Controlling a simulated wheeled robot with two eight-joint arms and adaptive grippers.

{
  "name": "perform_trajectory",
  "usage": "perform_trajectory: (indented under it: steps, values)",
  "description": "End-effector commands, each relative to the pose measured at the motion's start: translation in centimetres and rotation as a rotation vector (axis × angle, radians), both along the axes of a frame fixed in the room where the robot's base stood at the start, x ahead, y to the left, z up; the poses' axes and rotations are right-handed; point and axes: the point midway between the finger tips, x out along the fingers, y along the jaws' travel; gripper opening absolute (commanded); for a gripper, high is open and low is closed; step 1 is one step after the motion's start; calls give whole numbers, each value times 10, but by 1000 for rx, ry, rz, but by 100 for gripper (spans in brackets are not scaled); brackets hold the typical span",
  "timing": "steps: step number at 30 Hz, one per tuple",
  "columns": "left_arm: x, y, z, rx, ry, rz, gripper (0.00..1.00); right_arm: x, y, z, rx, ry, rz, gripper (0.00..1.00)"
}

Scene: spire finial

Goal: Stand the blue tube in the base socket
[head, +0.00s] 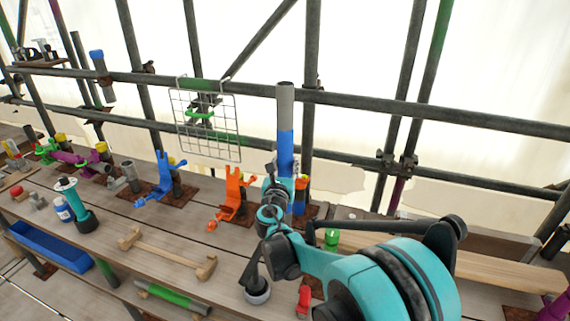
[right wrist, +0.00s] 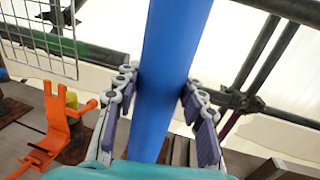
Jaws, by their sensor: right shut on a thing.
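The blue tube (head: 286,146) stands nearly upright in the head view, with a grey upper end. In the right wrist view the blue tube (right wrist: 170,75) runs between the finger pads. My right gripper (head: 281,190) is shut on it, with one finger on each side (right wrist: 165,100). The tube's lower end is hidden behind my gripper and arm. I cannot make out the base socket for certain; a brown plate (head: 308,213) shows partly just behind the gripper. My left gripper is not in view.
An orange clamp (head: 235,192) and a blue clamp (head: 160,178) stand left of the tube on the plank bench. A wooden bar (head: 165,255), a blue tray (head: 50,247) and a green bit (head: 332,238) are nearby.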

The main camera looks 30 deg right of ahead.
Motion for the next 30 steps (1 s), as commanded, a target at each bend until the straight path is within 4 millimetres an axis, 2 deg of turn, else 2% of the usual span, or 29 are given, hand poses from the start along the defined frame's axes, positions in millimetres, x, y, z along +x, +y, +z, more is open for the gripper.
perform_trajectory:
  steps: [30]
  values:
    - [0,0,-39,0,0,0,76,0,0,-47,-1,0,0,0]
